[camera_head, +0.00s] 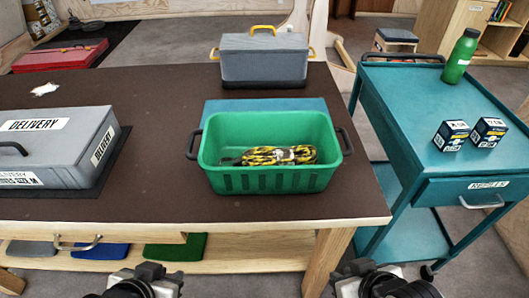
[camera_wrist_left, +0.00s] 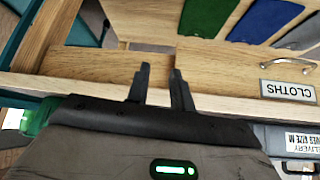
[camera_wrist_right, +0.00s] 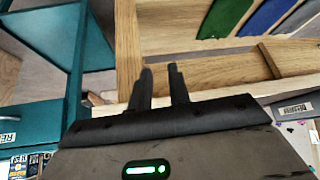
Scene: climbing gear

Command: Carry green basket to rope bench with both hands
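The green basket (camera_head: 265,180) stands upright on the brown-topped table (camera_head: 150,205), at its right part. It has a dark handle at each side and a yellow-and-black rope (camera_head: 270,156) inside. A blue mat (camera_head: 265,106) shows behind it. No label marks a rope bench, and I cannot tell which surface it is. My left gripper (camera_head: 150,278) and right gripper (camera_head: 382,285) are low in front of the table, apart from the basket. Their fingers are parted and empty in the left wrist view (camera_wrist_left: 160,82) and the right wrist view (camera_wrist_right: 160,86).
A grey delivery case (camera_head: 55,150) lies left of the basket. A grey box with yellow handles (camera_head: 262,62) stands behind it. A teal cart (camera_head: 400,125) on the right carries a green bottle (camera_head: 460,57) and two small boxes (camera_head: 470,134). A red case (camera_head: 60,57) lies far left.

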